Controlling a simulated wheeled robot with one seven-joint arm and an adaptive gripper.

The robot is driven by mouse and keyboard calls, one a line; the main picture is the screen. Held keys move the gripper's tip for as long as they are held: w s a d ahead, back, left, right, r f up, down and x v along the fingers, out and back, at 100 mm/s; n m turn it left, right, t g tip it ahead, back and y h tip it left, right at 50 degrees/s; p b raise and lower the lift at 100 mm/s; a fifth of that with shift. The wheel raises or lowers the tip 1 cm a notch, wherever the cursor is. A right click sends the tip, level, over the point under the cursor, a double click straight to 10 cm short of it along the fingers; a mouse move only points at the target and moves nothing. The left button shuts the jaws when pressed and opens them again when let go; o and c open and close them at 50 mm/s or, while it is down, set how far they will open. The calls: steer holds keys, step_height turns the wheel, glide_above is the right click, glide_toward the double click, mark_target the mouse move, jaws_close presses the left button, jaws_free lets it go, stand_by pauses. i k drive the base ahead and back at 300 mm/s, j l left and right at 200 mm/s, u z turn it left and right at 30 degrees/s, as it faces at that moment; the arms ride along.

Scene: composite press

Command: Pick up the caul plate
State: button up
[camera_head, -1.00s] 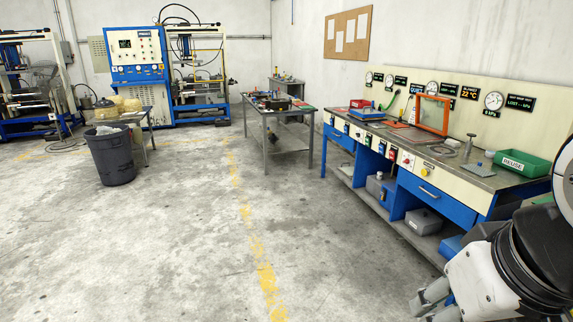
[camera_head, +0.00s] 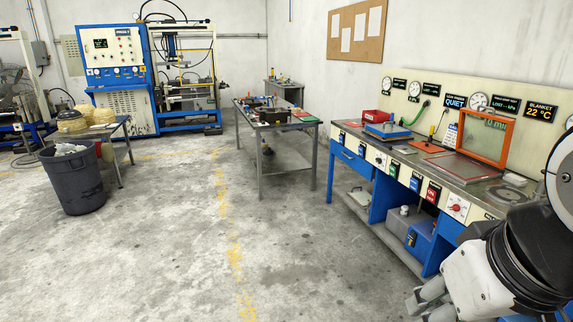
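I cannot make out for certain which thing is the caul plate. Flat pieces lie on the blue-and-white workbench (camera_head: 347,152) at right, among them a reddish-brown flat sheet (camera_head: 447,166) in front of an orange-framed clear panel (camera_head: 483,138). My gripper (camera_head: 424,303) shows only in part at the bottom right edge, low beside the bench and apart from everything on it. Its grey fingers are small and partly cut off, so I cannot tell whether they are open. My arm hides the bench's right end.
A grey metal table (camera_head: 288,125) with tools and a red item stands beyond the bench. A dark bin (camera_head: 75,182) stands at left by a small table. A blue-and-white press machine (camera_head: 113,72) is at the back. The concrete floor between is clear.

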mark_target(400, 149)
steer(key=i, duration=1.95)
steer(key=i+z, duration=0.15)
steer(key=i, duration=0.4)
steer(key=i+j+z, duration=0.2)
steer(key=i, duration=0.35)
steer(key=i+j+z, duration=0.15)
steer(key=i, duration=0.4)
steer(key=i+j+z, duration=0.85)
steer(key=i, duration=0.15)
